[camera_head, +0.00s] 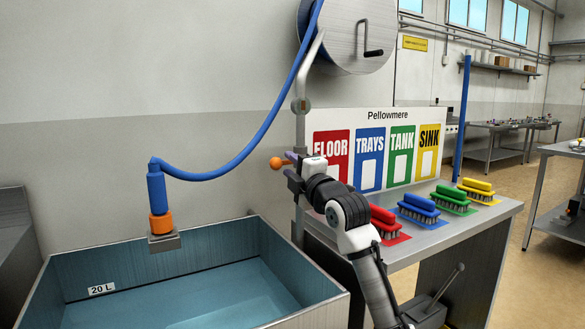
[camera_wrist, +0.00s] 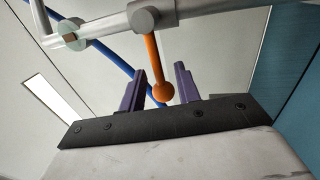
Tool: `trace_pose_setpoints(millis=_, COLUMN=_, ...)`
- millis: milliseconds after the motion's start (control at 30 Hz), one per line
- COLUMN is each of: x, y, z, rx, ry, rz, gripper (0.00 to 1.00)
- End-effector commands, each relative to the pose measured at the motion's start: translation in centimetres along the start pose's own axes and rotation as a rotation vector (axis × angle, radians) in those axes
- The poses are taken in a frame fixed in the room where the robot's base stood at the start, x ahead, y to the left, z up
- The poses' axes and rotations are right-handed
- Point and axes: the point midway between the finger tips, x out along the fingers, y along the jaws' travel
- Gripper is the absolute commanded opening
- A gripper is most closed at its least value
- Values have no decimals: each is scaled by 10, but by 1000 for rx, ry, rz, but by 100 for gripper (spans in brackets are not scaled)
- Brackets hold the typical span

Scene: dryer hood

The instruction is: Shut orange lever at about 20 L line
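The orange lever (camera_wrist: 152,58) hangs from a grey pipe fitting and ends in an orange ball. In the head view its ball (camera_head: 276,163) shows just left of my gripper (camera_head: 289,160). In the wrist view my gripper (camera_wrist: 160,74) is open, with its two purple fingers apart and the lever's ball between them; gaps show on both sides. Whether the ball lies fully between the fingers in depth is hard to tell. The 20 L label (camera_head: 102,289) is on the tank's inner back wall. The blue-tinted water (camera_head: 190,298) stands close to the label's lower edge.
A blue hose (camera_head: 225,165) with an orange-collared nozzle (camera_head: 160,222) hangs over the tank (camera_head: 330,312). A hose reel (camera_head: 345,35) is above. Red, blue, green and yellow brushes stand on the bench (camera_head: 440,238) at right, behind my arm.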

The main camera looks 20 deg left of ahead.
Motion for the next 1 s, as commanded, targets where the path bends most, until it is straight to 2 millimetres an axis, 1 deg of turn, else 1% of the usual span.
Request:
trace_pose_setpoints(millis=167, x=-2, y=0, z=0, rx=0, ry=0, rz=1, gripper=33)
trace_pose_setpoints(millis=267, x=-10, y=0, z=1, rx=0, ry=-1, rz=2, gripper=33)
trace_pose_setpoints(millis=367, x=-27, y=-1, z=1, rx=-1, ry=-2, rz=3, gripper=33)
trace_pose_setpoints(millis=600, x=-83, y=-1, z=1, rx=-1, ry=-3, rz=3, gripper=33)
trace_pose_setpoints(millis=700, x=-104, y=-1, z=1, rx=0, ry=-2, rz=2, gripper=33)
trace_pose_setpoints(millis=833, x=-124, y=-1, z=0, rx=0, ry=-1, rz=1, gripper=33)
trace_pose_setpoints(millis=1000, x=-137, y=0, z=0, rx=-1, ry=-1, rz=1, gripper=33)
